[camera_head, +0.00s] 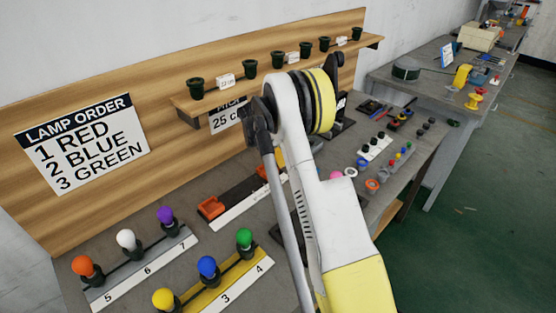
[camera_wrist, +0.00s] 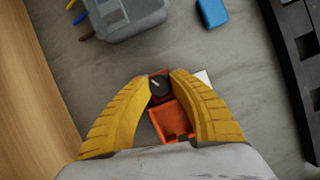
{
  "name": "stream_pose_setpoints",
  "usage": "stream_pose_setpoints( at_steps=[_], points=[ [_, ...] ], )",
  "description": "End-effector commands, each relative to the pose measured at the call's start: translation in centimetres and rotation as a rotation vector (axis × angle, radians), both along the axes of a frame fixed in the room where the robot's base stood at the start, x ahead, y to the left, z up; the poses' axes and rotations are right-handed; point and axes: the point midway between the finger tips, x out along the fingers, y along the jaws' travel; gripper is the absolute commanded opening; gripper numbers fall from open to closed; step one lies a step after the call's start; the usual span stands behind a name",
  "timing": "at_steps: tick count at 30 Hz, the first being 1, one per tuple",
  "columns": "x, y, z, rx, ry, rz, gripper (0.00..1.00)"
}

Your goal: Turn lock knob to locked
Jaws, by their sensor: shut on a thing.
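The lock knob (camera_wrist: 160,86) is a small dark round knob with a pale pointer mark in the wrist view. It sits at one end of an orange-red fixture (camera_wrist: 168,122) with an open recess. My gripper (camera_wrist: 161,75) has its two yellow fingers closed on either side of the knob. The fingertips partly cover the knob's sides and the fixture's edges. I cannot read any lock label at the knob. In the head view my arm hides the gripper's fingertips and the knob.
In the wrist view a grey box (camera_wrist: 128,14) with coloured leads and a blue block (camera_wrist: 211,12) lie beyond the fixture. A black slotted part (camera_wrist: 296,62) is at right. In the head view, lamp rows (camera_head: 145,268) stand at front left, below a wooden backboard (camera_head: 180,115).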

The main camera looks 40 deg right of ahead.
Motion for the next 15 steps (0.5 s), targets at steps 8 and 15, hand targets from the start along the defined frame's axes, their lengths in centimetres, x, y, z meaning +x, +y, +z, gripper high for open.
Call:
stream_pose_setpoints(
  at_steps=[8, 15],
  points=[
    [-0.02, -0.01, -0.06, 0.0, 0.0, -0.001, 0.33],
    [-0.02, -0.02, -0.05, 0.0, 0.0, 0.0, 0.49]
  ],
)
